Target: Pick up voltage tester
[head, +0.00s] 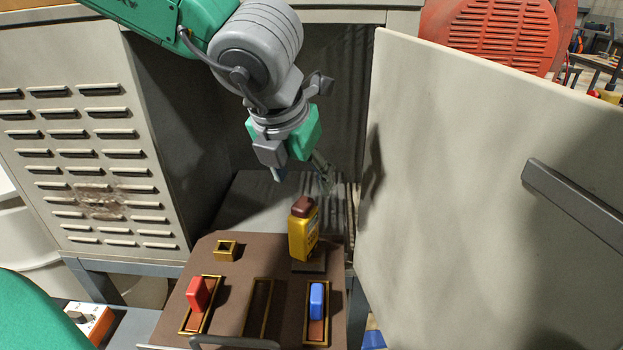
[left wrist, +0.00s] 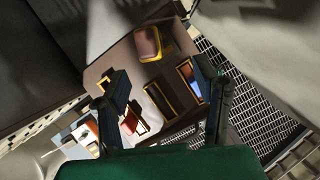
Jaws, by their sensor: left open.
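The voltage tester, a yellow upright device with a dark red-brown top (head: 303,236), stands on a small dark base at the back right of a brown panel (head: 228,262). In the left wrist view the yellow tester (left wrist: 150,43) shows near the top, beyond the fingertips. My left gripper (head: 302,174) is open and empty, above and behind the tester in the head view, pointing down. In the left wrist view its two fingers (left wrist: 162,80) are spread apart with only the panel seen between them. My right gripper is not in view.
The panel carries a red handle (head: 197,294), a blue handle (head: 317,301), an empty middle slot (head: 257,307) and a small brass square socket (head: 227,250). A louvred cabinet side (head: 88,150) stands left; an open cabinet door (head: 480,170) stands right. An orange-and-white box (head: 92,322) sits lower left.

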